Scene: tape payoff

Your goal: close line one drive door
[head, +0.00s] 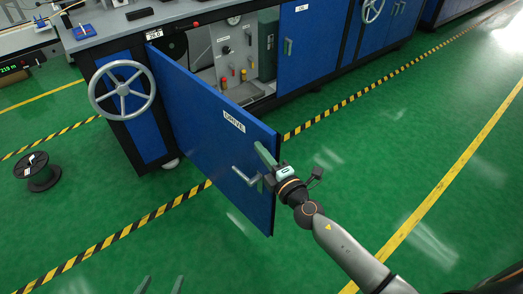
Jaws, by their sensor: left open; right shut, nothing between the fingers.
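The blue drive door (205,125), labelled DRIVE, stands open, swung out from the cabinet toward me. A silver bar handle (245,178) sits on its visible face near the free edge. My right gripper (264,154) is shut and empty at the upper part of that free edge, just above and right of the handle. I cannot tell whether it touches the door. My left gripper (160,285) is open and empty at the bottom edge, with only its fingertips showing, low and left of the door.
The open bay (230,60) shows valves and red and yellow parts. A grey handwheel (122,90) is mounted left of the door. Striped tape (165,209) crosses the green floor, which is otherwise clear in front.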

